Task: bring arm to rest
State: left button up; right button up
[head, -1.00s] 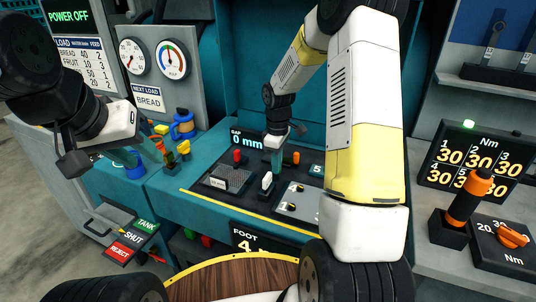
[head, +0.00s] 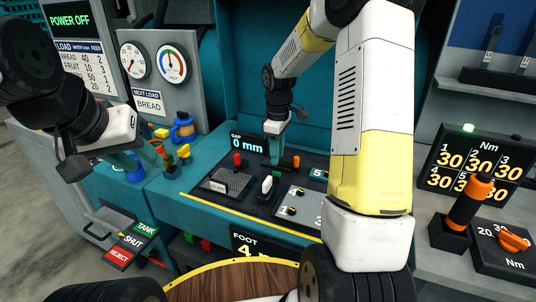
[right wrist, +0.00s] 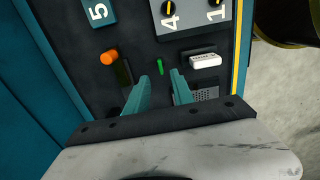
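My right arm reaches over the teal machine in the head view, with its gripper (head: 275,152) pointing down above the dark control panel (head: 225,203). In the right wrist view the two teal fingers (right wrist: 163,90) stand apart with a gap and hold nothing. A small green stick on the panel shows through the gap. My left gripper (head: 153,157) is at the left of the head view, beside small coloured knobs. Its finger spacing is unclear from this angle.
A white switch (head: 267,185), a red knob (head: 237,159) and an orange knob (head: 296,162) stand on the panel. An orange-handled tool (head: 467,205) stands at the right. A round wooden top (head: 235,283) is in front. Gauges (head: 171,62) are behind.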

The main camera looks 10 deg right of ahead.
jog(key=shift+r, duration=0.9)
